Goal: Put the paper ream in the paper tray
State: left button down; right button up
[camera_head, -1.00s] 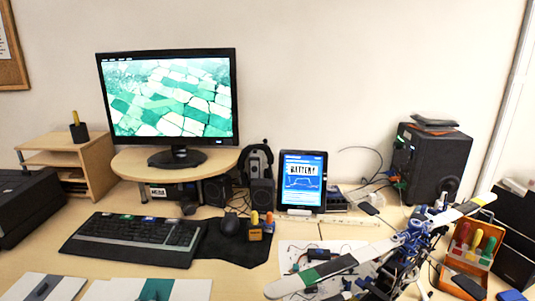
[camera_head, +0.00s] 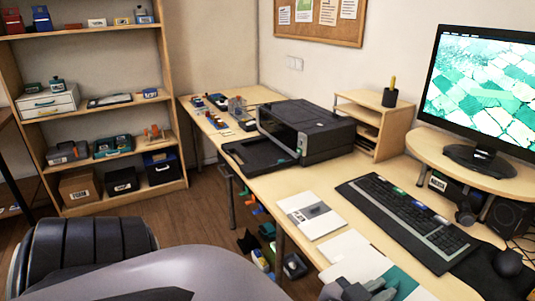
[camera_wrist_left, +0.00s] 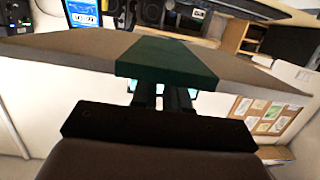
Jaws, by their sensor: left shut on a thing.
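The paper ream (camera_head: 347,246) is a white slab with a dark green band, at the bottom right of the head view by the desk's front edge. My left gripper (camera_head: 372,290) is at its near side, partly cut off by the frame. In the left wrist view the gripper (camera_wrist_left: 165,96) is shut on the ream (camera_wrist_left: 166,60) at its green band. I cannot tell whether the ream is clear of the desk. The paper tray (camera_head: 247,158) is a flat black tray sticking out of the front of the black printer (camera_head: 315,128). My right gripper is out of view.
A notepad (camera_head: 309,212) lies on the desk between ream and printer. Shelves (camera_head: 104,118) stand at the left. Small items crowd the desk's far end.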

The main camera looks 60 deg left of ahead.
aim_at(266, 155)
jog(key=j, duration=0.8)
jog(key=i+j, duration=0.1)
jog(key=j, duration=0.75)
jog(key=i+j, duration=0.1)
jog(key=j, duration=0.7)
jog(key=j+u, duration=0.1)
jog(key=j, duration=0.75)
